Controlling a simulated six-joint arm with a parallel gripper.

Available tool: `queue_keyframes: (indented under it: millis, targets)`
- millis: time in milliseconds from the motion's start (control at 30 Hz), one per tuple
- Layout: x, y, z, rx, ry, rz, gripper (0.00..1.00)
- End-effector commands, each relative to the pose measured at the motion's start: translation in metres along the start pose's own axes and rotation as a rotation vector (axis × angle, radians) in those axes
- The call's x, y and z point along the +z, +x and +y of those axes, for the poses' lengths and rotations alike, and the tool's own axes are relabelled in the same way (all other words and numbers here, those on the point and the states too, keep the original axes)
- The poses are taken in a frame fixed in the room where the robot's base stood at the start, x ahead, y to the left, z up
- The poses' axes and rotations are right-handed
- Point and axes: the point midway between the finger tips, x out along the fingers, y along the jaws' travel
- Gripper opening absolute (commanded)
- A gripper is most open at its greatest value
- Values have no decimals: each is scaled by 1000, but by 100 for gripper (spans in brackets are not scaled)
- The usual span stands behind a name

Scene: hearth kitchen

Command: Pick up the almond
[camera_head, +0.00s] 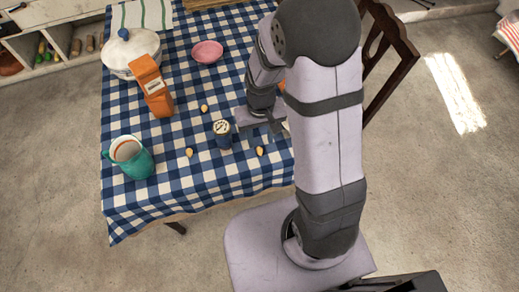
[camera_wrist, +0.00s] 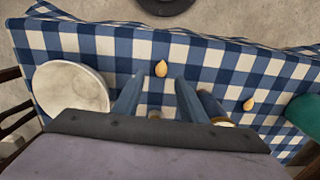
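Several almonds lie apart on a checked tablecloth. One almond (camera_head: 260,151) lies near the front edge. It also shows in the wrist view (camera_wrist: 161,68), just beyond and between my fingertips. A second almond (camera_head: 189,153) lies to the left and shows at right in the wrist view (camera_wrist: 248,104). A third almond (camera_head: 204,108) lies farther back. My gripper (camera_wrist: 159,84) is open, with two fingers apart and nothing visible held between them.
A teal mug (camera_head: 132,158), orange carton (camera_head: 152,86), white pot (camera_head: 121,55) and pink bowl (camera_head: 207,52) stand farther off. A white plate (camera_wrist: 70,88) shows left in the wrist view. Bare tablecloth surrounds the front almonds.

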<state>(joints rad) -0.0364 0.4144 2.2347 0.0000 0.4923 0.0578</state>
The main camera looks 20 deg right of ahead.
Motion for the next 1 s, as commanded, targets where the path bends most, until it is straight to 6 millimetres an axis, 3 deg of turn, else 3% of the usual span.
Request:
queue_keyframes:
  millis: [267, 700, 1000]
  targets:
    - [1, 7, -1, 0, -1, -3, 38]
    - [2, 49, -3, 0, 0, -3, 38]
    - [1, 53, -3, 0, 0, 0, 38]
